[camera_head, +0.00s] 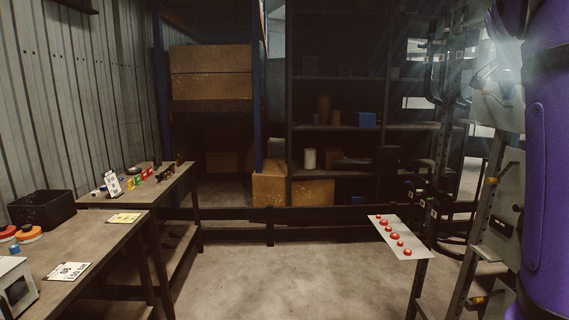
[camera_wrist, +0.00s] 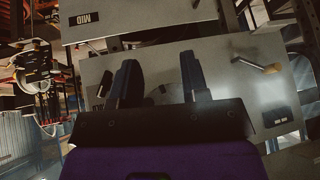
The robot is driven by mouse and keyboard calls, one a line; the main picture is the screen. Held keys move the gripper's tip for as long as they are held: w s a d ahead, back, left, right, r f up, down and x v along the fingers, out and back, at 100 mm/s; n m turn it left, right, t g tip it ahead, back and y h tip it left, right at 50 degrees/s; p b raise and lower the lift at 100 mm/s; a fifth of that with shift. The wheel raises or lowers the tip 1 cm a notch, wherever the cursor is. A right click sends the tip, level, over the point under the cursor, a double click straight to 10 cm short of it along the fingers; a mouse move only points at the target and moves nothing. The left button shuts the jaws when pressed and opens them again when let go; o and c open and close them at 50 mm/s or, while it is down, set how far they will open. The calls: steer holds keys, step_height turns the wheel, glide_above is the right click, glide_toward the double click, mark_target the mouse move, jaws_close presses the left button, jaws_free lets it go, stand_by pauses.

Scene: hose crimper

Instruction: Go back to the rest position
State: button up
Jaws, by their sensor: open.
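My gripper (camera_wrist: 158,78) shows in the wrist view with its two dark fingers apart and nothing between them. It is in front of a grey panel (camera_wrist: 225,75) that has a lever with a wooden-coloured knob (camera_wrist: 271,68) and a dark label. I cannot tell whether the fingers touch the panel. A second grey panel (camera_wrist: 135,16) marked "MID" is above it. In the head view my gripper is not visible; a purple part of my arm fills the right edge.
In the head view, a panel with several red buttons (camera_head: 410,245) stands at the lower right beside a metal rack (camera_head: 490,220). Workbenches (camera_head: 85,245) line the left, with a black bin (camera_head: 42,208). Shelves (camera_head: 350,128) stand at the back. The middle floor (camera_head: 285,275) is clear.

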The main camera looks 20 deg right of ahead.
steer(key=s+a+f+n+t+y, duration=0.1)
steer(key=a+f+n+t+y, duration=0.35)
steer(key=a+f, duration=0.8)
steer(key=s+a+f+n, duration=0.2)
steer(key=s+a+n, duration=0.2)
steer(key=a, duration=0.5)
steer(key=s+a+f+n+y, duration=0.1)
steer(key=s+a+n, duration=0.4)
steer(key=a, duration=0.5)
steer(key=s+a+f+n+y, duration=0.1)
steer(key=s+a+f+n, duration=0.2)
steer(key=a, duration=0.7)
steer(key=s+n, duration=0.2)
steer(key=s, duration=0.2)
steer(key=shift+a+f, duration=0.2)
steer(key=shift+f, duration=0.05)
steer(key=shift+s, duration=0.1)
